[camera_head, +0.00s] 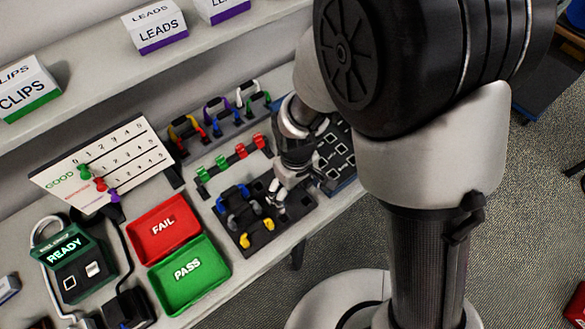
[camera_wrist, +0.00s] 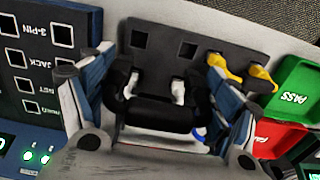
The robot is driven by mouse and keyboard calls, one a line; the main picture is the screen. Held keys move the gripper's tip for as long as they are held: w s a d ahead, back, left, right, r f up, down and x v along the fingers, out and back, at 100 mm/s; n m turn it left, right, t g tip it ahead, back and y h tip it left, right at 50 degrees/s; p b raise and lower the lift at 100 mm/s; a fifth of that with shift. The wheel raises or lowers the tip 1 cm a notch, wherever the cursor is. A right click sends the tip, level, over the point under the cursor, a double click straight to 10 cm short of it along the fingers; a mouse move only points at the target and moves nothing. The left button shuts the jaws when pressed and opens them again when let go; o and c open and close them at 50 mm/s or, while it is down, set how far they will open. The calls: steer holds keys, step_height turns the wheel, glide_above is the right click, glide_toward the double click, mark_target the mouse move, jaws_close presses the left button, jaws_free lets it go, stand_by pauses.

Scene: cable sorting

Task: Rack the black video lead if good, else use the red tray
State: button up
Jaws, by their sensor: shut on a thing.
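My gripper (camera_wrist: 160,125) is shut on a black lead (camera_wrist: 160,112), a thick loop with two pale plugs, lying between its blue-padded fingers. The plugs point toward a dark holder block (camera_wrist: 160,25) with square holes; I cannot tell whether they still touch it. In the head view my gripper (camera_head: 283,190) is over the right end of that block (camera_head: 262,238), and the lead is hardly visible. The red FAIL tray (camera_head: 150,248) is left of the block and looks empty. It also shows at the right of the wrist view (camera_wrist: 275,138).
The green PASS tray (camera_head: 208,290) is in front of the red one. A tester (camera_head: 70,275) reading READY is at the left. A socket panel (camera_head: 335,150) is beside my gripper. Coloured leads hang on a rack (camera_head: 225,125) behind. Yellow-plug (camera_wrist: 240,75) and blue-plug (camera_head: 235,195) leads are in the block.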

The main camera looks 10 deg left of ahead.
mark_target(295, 209)
steer(key=shift+s+f+b, duration=0.2)
steer(key=shift+f+b, duration=0.15)
steer(key=shift+f, duration=0.25)
steer(key=shift+s+f+b, duration=0.15)
steer(key=shift+f+b, duration=0.15)
steer(key=shift+f, duration=0.25)
steer(key=shift+f+b, duration=1.55)
steer(key=shift+f, duration=0.45)
steer(key=shift+f+b, duration=0.7)
steer(key=shift+f, duration=0.2)
steer(key=o, duration=1.1)
